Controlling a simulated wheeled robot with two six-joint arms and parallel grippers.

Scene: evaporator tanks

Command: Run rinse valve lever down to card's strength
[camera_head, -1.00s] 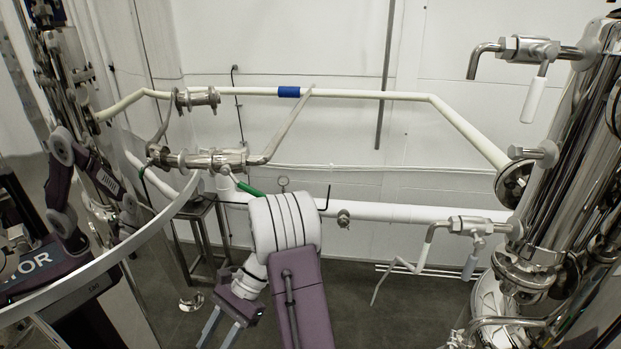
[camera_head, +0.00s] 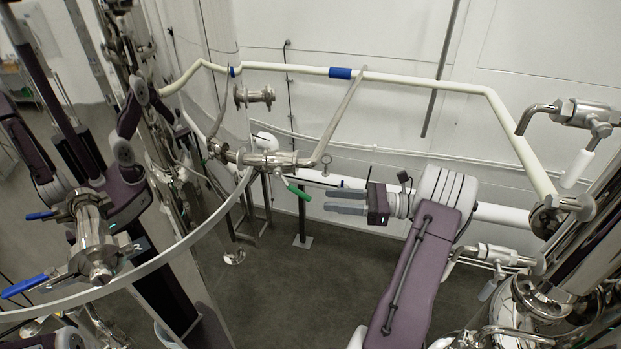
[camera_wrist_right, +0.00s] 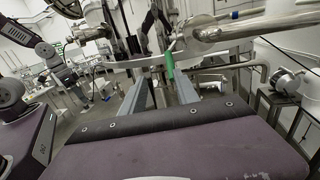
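A green-handled lever (camera_head: 298,192) hangs from a steel valve (camera_head: 268,160) on the pipework in the middle of the head view. It slopes down to the right. No label shows that it is the rinse valve lever. My right gripper (camera_head: 328,202) is open and empty, its fingers pointing left, with the tips a little right of the lever's end. In the right wrist view the green lever (camera_wrist_right: 169,66) shows between the two fingers (camera_wrist_right: 158,82), near their tips; contact cannot be told. My left arm is at the left; its gripper cannot be made out. No card is readable.
A pale pipe with a blue band (camera_head: 340,73) runs above. A steel column (camera_head: 590,240) with white-handled valves is at the right. The floor in the middle is clear.

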